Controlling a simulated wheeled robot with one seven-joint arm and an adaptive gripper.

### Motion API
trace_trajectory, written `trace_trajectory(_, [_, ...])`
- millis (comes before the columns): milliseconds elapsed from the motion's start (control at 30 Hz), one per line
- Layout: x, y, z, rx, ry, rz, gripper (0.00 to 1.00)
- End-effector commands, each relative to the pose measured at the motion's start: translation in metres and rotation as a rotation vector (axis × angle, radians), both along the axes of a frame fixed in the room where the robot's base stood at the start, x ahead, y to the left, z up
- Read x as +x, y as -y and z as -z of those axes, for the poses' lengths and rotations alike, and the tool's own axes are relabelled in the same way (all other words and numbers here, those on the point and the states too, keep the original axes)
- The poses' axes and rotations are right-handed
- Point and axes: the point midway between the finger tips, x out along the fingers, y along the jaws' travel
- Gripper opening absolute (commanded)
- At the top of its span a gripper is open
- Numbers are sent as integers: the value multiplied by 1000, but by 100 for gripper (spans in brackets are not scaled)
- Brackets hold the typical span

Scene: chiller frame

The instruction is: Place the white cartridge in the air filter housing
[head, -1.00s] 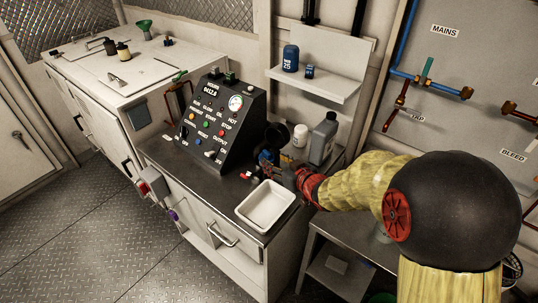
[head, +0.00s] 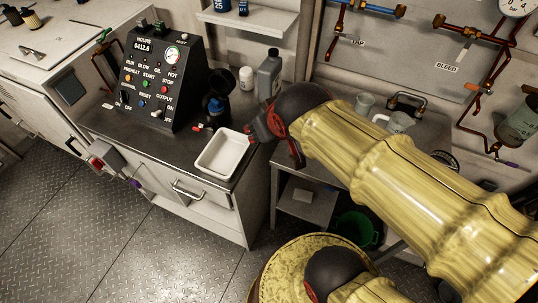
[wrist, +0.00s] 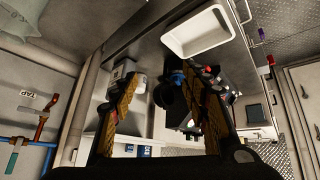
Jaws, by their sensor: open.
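The likely white cartridge (head: 246,78) is a small white cylinder standing upright at the back of the dark counter, left of a grey jug (head: 269,75). The likely air filter housing (head: 217,105) is a dark cylinder with a raised round lid, right of the control panel; its inside cannot be seen. In the wrist view, a dark and blue body (wrist: 176,80), probably the housing, shows beyond and between my fingers. My gripper (wrist: 164,74) is open and appears empty. In the head view it is near the tray's right side, fingers mostly hidden.
A white tray (head: 203,171) lies at the counter's front, close to my gripper. The sloped control panel (head: 157,90) stands to the left. A shelf (head: 250,20) hangs above. A lower side table (head: 318,205) with mugs stands to the right.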

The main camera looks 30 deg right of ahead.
Motion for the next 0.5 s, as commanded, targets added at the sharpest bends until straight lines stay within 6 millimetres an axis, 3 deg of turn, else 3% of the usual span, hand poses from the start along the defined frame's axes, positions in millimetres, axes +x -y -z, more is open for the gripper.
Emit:
trace_trajectory(100, [-47, -21, -5, 50, -77, -27, 46])
trace_trajectory(200, [-72, -33, -5, 77, -126, -49, 46])
trace_trajectory(300, [-83, -38, -5, 90, -150, -59, 46])
trace_trajectory(500, [-85, -39, -4, 92, -154, -61, 46])
